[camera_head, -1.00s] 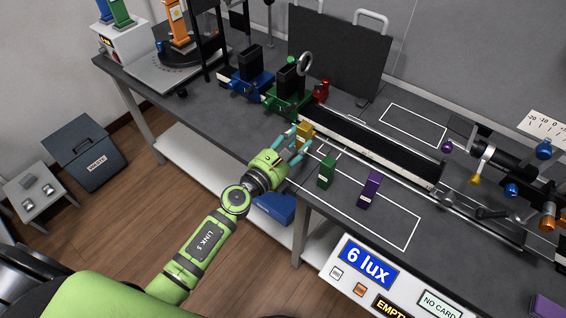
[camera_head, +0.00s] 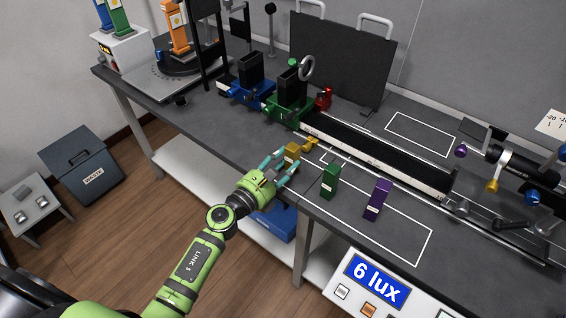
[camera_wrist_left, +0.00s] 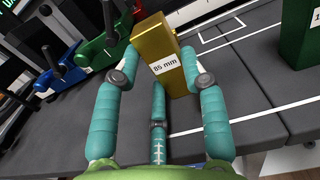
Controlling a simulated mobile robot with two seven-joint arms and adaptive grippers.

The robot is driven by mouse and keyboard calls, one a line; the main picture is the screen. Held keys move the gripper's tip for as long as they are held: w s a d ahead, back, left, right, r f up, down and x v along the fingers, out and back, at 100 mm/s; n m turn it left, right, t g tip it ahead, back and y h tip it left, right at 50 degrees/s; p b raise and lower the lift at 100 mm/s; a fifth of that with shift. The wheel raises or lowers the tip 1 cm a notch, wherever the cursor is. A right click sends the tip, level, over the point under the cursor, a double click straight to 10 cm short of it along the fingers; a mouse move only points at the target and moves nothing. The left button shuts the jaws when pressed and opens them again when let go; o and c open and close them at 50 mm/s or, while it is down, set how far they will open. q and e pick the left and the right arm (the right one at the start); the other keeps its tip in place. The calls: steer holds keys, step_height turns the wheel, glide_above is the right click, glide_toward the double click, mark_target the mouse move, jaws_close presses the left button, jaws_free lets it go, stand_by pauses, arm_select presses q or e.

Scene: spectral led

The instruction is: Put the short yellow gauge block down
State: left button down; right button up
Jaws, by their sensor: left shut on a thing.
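The short yellow gauge block (camera_head: 291,153) is upright between the fingers of my left gripper (camera_head: 280,167), close over the dark bench top near its front edge. In the left wrist view the block (camera_wrist_left: 163,50) carries a white "85 mm" label. Teal fingers of the left gripper (camera_wrist_left: 160,85) close on its sides, with a third finger in front. I cannot tell whether its base touches the bench. A green block (camera_head: 330,180) and a purple block (camera_head: 377,199) stand to its right. My right gripper is not in view.
A long black rail (camera_head: 380,158) runs behind the blocks, with a small yellow part (camera_head: 312,143) by its left end. Green (camera_head: 290,107) and blue (camera_head: 247,93) holders stand behind. A white-outlined area (camera_head: 400,240) lies in front, mostly bare at its right.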

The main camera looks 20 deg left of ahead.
arm_select(q)
steer(key=c, duration=1)
jaws_free()
steer(key=shift+r, duration=0.1)
steer(key=b+v, duration=0.2)
steer(key=v, duration=0.9)
steer(key=s+a+f+n+g+y, duration=0.2)
steer(key=s+f+n, duration=0.1)
steer(key=f+n, duration=0.55)
steer(key=s+a+f+n+g+y, duration=0.15)
steer(key=f+n, duration=0.35)
steer(key=f, duration=0.6)
steer(key=s+a+f+n+g+y, duration=0.1)
steer(key=s+f+n+g+y, duration=0.15)
steer(key=f+n, duration=0.55)
steer(key=s+f+n+g, duration=0.3)
steer(key=s+f+n, duration=0.2)
steer(key=s, duration=0.5)
steer(key=s+d+f+n+g, duration=0.1)
steer(key=s+f+n+g, duration=0.2)
steer(key=s+f, duration=0.6)
steer(key=s+d+f+n+g, duration=0.1)
steer(key=s+f+n+g, duration=0.3)
steer(key=s+f+n, duration=0.3)
steer(key=shift+s+d+n, duration=0.1)
steer(key=shift+s+n, duration=0.2)
steer(key=shift+s, duration=0.8)
steer(key=shift+s+d+n, duration=0.1)
steer(key=shift+s+n, duration=0.15)
steer(key=shift+s, duration=0.9)
